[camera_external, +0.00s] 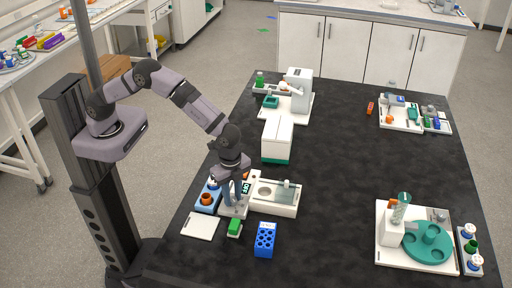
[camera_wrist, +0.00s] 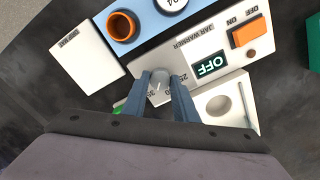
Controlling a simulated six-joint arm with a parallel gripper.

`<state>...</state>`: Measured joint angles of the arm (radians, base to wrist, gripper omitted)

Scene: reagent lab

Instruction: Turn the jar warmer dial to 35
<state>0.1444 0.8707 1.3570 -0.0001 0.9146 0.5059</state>
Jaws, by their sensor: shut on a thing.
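The jar warmer (camera_wrist: 205,42) is a white unit labelled JAR WARMER, lying tilted across the wrist view. Its dark display (camera_wrist: 211,66) reads OFF. An orange switch (camera_wrist: 249,32) sits beside ON and OFF marks. The grey dial (camera_wrist: 160,84) has printed numbers around it, with 25, 30 and 35 partly readable. I cannot clearly tell which number its pale pointer line marks. My gripper (camera_wrist: 168,100) is shut on the dial, one finger on each side. In the external view my gripper (camera_external: 236,198) reaches down onto the warmer, hiding much of its panel.
A blue block (camera_external: 209,198) with an orange-rimmed cup stands left of the warmer, and a white plate (camera_external: 201,226) in front. A white tray (camera_external: 286,207) adjoins it on the right. A green-topped item (camera_external: 234,227) and blue rack (camera_external: 265,240) stand close in front. The table's middle right is clear.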

